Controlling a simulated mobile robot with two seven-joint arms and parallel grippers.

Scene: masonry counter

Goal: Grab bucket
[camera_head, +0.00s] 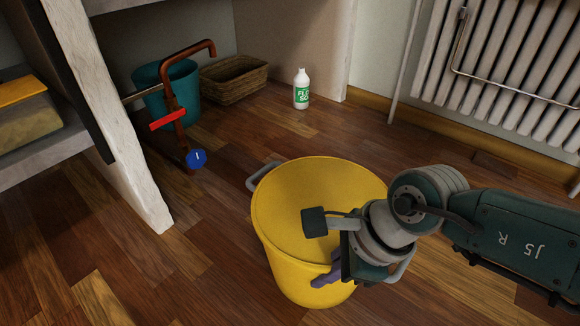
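A large yellow bucket (290,200) stands upright on the wooden floor in the middle of the view. One grey handle (262,176) sticks out at its far left rim, and another grey handle (404,264) shows at its near right side. My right gripper (326,278) comes in from the right and points down at the bucket's near right rim, close to that second handle. The wrist covers most of the gripper, so its opening and any contact with the bucket are hidden. My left gripper is not in view.
A teal bucket (182,88), a wicker basket (234,80) and a white bottle (301,90) stand under the counter. Brown pipework with a red lever (167,120) and blue valve wheel (196,158) rises left. A radiator (510,60) lines the right wall. Floor left of the yellow bucket is clear.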

